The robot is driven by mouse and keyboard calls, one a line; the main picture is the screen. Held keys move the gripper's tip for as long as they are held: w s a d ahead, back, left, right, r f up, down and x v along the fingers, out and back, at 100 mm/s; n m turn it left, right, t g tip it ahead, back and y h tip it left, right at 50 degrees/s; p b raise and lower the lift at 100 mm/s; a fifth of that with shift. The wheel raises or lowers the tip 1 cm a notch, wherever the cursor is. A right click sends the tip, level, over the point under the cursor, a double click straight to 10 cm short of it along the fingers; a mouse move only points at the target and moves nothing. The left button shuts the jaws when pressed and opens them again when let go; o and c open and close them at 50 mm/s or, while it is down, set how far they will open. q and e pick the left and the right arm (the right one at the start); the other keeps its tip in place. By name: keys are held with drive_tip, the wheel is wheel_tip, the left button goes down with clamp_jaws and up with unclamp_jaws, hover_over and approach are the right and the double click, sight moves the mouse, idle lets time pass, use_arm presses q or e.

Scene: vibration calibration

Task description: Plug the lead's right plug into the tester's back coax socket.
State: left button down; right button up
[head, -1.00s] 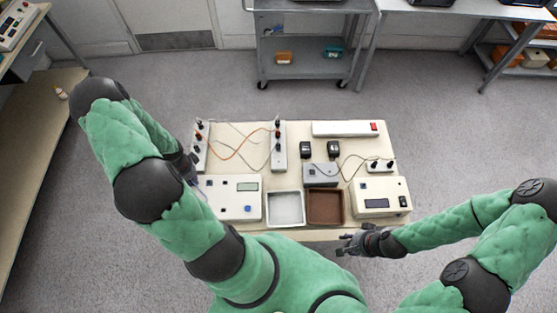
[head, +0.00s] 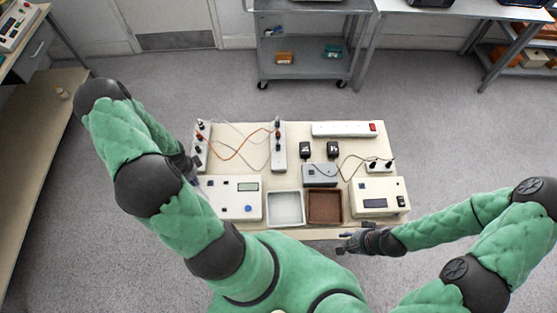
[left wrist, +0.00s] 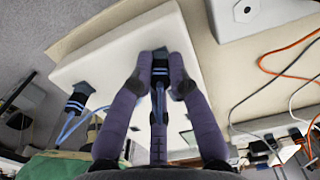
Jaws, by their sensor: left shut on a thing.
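The tester, a white box with a small display and a blue knob (head: 235,197), stands at the table's front left. It shows as a pale box in the left wrist view (left wrist: 120,48). My left gripper (left wrist: 160,72) is shut on a dark blue plug (left wrist: 159,56) at the box's edge; I cannot tell whether the plug is seated in a socket. Another dark plug of the blue lead (left wrist: 76,102) sits at the box's left side. In the head view my arm partly hides my left gripper (head: 190,170). My right gripper (head: 347,243) is open and empty off the table's front edge.
Two grey strips (head: 279,148) with orange and grey leads stand behind the tester. A white tray (head: 285,222) and a brown tray (head: 325,222) lie to its right. Another white instrument (head: 380,190), a grey box (head: 320,172) and a power strip (head: 340,129) are farther right.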

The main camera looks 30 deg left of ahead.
use_arm(q)
drive_tip(key=shift+m, duration=0.4)
drive_tip(key=c, duration=1.1)
unclamp_jaws()
drive_tip(key=shift+r, duration=0.1)
drive_tip(key=shift+r+p, duration=2.45)
drive_tip(key=shift+p, duration=0.05)
